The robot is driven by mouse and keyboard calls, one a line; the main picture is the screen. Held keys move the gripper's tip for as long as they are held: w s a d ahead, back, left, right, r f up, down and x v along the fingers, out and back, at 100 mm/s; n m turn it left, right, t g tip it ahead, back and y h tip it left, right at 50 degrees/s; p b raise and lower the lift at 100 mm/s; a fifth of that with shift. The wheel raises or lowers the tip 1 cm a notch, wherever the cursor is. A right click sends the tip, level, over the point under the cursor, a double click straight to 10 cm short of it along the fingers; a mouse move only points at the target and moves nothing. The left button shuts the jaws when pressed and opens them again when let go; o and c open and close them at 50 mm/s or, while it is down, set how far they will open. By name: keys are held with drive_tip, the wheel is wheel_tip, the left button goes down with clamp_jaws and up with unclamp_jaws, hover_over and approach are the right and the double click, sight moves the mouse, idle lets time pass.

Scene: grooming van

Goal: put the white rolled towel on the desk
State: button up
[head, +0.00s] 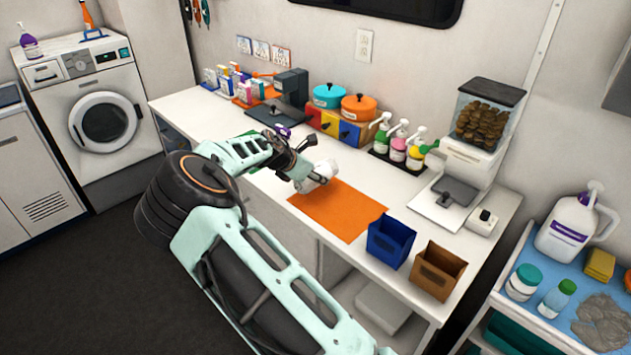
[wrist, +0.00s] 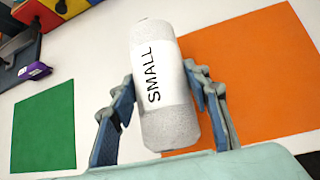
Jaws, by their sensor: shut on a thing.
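The white rolled towel (wrist: 165,120) has a band marked "SMALL" and sits between the two fingers of my gripper (wrist: 165,105) in the wrist view. My gripper is shut on it, one finger at each long side. In the head view the towel (head: 318,178) shows at the end of my gripper (head: 306,184), over or on the white desk (head: 205,108) at the left edge of the orange mat. I cannot tell whether the towel touches the desk top.
The orange mat (head: 340,210) lies bare. A green mat (wrist: 44,130) and a purple item (wrist: 34,71) are left of the towel. Blue (head: 390,242) and brown (head: 437,270) bins stand at the front edge. Pump bottles (head: 397,150) and a treat dispenser (head: 485,125) stand behind.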

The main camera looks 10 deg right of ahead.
drive_tip(key=shift+d+f, duration=0.1)
drive_tip(key=shift+f, duration=1.5)
drive_tip(key=shift+f, duration=0.15)
drive_tip(key=o, duration=1.2)
drive_tip(key=shift+r, duration=0.25)
drive_tip(key=v, duration=1.2)
drive_tip(key=shift+w+b, duration=0.1)
drive_tip(key=shift+b, duration=0.25)
